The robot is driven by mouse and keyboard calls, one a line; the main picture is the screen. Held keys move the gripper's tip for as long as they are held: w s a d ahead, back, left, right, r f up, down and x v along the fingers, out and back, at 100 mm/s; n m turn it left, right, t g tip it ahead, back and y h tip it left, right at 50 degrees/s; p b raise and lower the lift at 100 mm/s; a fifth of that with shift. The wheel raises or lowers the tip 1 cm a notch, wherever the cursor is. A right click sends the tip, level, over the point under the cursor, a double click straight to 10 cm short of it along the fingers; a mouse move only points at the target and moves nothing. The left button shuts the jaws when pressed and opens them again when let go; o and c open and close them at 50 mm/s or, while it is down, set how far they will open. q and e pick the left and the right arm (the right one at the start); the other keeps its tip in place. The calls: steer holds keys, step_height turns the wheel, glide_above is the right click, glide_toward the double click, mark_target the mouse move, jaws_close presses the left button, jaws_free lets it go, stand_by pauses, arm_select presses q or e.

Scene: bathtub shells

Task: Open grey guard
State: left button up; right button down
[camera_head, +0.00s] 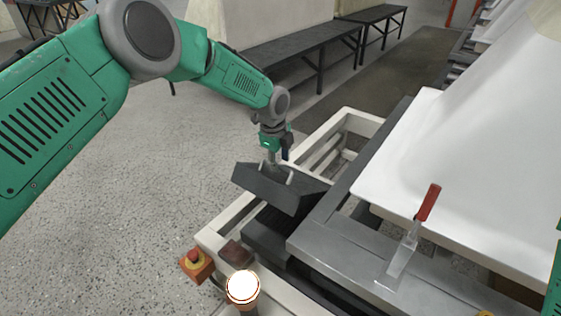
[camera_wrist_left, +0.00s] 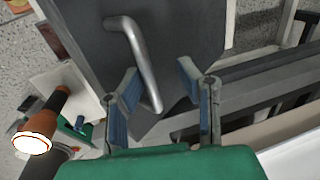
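The grey guard (camera_head: 268,186) is a dark panel on the pale machine frame. It looks tilted in the head view; I cannot tell how far it is lifted. Its bent metal handle (camera_head: 290,177) shows at its top. My left gripper (camera_head: 275,163) is over the guard at the handle. In the left wrist view the guard (camera_wrist_left: 180,30) fills the upper middle, and the handle (camera_wrist_left: 137,55) runs down between the two blue-padded fingers of my left gripper (camera_wrist_left: 160,85). The fingers are apart, with gaps beside the handle. My right gripper is out of view.
A lit lamp (camera_head: 243,288) and an orange box with a red button (camera_head: 197,263) stand at the frame's near corner. A red-handled clamp (camera_head: 414,235) sits beside the big white shell (camera_head: 470,140). Dark benches (camera_head: 300,45) stand behind; the floor at left is clear.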

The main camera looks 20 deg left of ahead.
arm_select(q)
steer(key=shift+a+r, duration=0.15)
steer(key=shift+r, duration=0.1)
step_height(320, 180, up, 11)
steer(key=s, duration=0.2)
steer(key=shift+a, duration=0.25)
steer(key=shift+c, duration=0.5)
